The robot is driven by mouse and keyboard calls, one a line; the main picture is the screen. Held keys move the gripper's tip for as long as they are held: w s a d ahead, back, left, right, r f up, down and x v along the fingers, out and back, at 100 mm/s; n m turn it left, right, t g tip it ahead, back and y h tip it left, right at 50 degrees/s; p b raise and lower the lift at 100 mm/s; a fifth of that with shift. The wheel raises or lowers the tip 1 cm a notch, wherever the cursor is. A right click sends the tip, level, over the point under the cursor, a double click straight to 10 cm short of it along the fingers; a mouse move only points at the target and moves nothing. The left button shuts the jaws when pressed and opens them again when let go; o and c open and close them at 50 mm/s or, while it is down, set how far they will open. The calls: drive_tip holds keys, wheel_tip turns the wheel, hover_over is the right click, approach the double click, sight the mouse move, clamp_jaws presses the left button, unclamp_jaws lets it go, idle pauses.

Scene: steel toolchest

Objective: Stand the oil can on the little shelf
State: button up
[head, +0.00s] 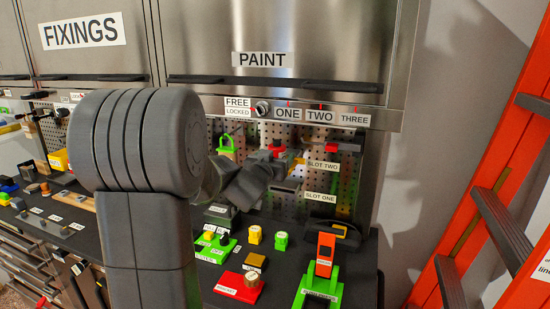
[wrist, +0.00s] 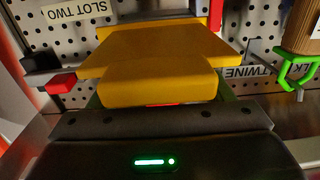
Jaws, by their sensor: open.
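My gripper (head: 280,170) reaches toward the pegboard, under the PAINT cabinet. In the wrist view a yellow block-like thing (wrist: 155,60) fills the space just ahead of my gripper, with small red and green parts showing beneath it. I cannot tell whether it is the oil can, and I see no grip on it. My gripper is open. A small yellow patch (head: 298,161) shows beside my gripper in the head view. I cannot pick out the oil can or the little shelf with certainty. My arm hides part of the bench.
A SLOT TWO label (head: 323,166) and a SLOT ONE label (head: 320,196) are on the pegboard. On the bench are a red block (head: 239,288) and an orange tool in a green holder (head: 319,287). An orange ladder (head: 480,190) stands at the right.

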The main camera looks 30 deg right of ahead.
drive_tip(key=b+v, duration=0.1)
drive_tip(key=v, duration=1.3)
drive_tip(key=shift+w+d, duration=0.15)
drive_tip(key=p+x, duration=0.1)
drive_tip(key=x, duration=1.2)
drive_tip(key=shift+w+d, duration=0.2)
drive_tip(key=shift+d, duration=0.1)
drive_tip(key=shift+r, duration=0.2)
drive_tip(key=shift+a, duration=0.1)
